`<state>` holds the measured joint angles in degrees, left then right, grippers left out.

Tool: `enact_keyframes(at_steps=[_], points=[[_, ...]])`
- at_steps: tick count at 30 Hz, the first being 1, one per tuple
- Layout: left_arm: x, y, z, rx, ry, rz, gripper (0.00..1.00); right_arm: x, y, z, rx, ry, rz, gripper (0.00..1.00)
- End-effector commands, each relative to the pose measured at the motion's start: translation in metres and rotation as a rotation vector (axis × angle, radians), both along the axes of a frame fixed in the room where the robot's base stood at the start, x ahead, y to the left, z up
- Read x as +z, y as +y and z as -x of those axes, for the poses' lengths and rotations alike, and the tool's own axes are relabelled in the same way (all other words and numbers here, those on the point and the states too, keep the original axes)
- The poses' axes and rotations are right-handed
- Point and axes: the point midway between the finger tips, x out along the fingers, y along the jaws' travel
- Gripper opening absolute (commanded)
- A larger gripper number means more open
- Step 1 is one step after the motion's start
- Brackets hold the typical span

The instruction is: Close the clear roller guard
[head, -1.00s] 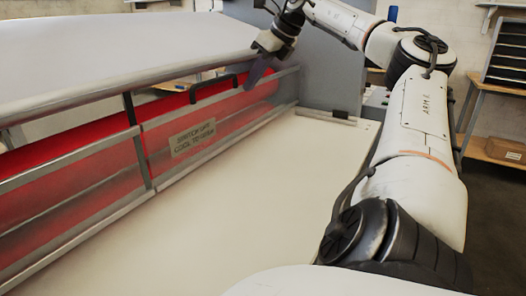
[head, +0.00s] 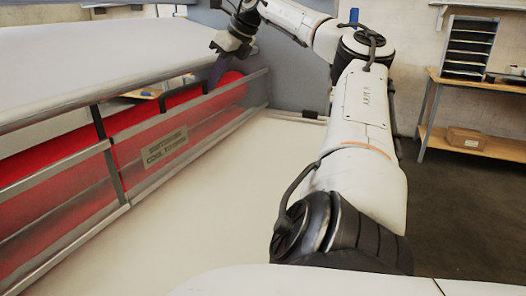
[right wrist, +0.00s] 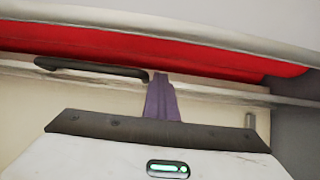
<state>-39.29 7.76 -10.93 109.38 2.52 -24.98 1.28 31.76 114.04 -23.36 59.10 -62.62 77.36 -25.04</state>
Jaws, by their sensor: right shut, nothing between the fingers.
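The clear roller guard (head: 205,117) is a see-through panel with a grey metal frame, sloping along the laminator's front before a red roller (head: 140,118). A label (head: 165,147) shows on it, partly blurred. Red roller shows above its top rail. Whether the guard is fully closed I cannot tell. In the right wrist view, a black bar handle (right wrist: 90,68) lies along the rail below the red roller. My right gripper (head: 214,82), with purple fingers, is shut and empty at the guard's far end; in the wrist view its fingertips (right wrist: 160,80) are just right of the handle.
A pale flat bed (head: 220,190) lies clear in front of the guard. A grey end housing (head: 290,70) stands beyond. A shelf bench (head: 470,140) with a box stands at the right.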

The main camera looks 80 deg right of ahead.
Motion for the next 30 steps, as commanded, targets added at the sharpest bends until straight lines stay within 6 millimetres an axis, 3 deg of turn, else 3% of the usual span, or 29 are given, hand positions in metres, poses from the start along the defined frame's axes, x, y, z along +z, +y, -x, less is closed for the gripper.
enact_keyframes(at_steps=[2,8,15,21,30], points=[[-0.001,0.0,0.0,0.0,0.0,0.0,0.44,-0.006,0.003,-0.004,0.01,-0.003,-0.008,0.0],[-0.007,0.0,0.0,0.0,-0.001,0.0,0.44,0.008,0.004,0.015,0.0,0.001,0.0,0.0],[-0.038,-0.002,0.0,-0.008,0.004,-0.005,0.44,0.007,0.017,0.069,-0.003,-0.003,0.004,0.0],[-0.038,-0.01,-0.005,-0.022,-0.009,0.002,0.44,0.009,0.028,0.108,-0.003,-0.001,0.002,0.0],[-0.037,-0.013,-0.007,-0.026,-0.016,0.005,0.44,0.012,0.034,0.132,-0.002,0.001,0.002,0.0]])
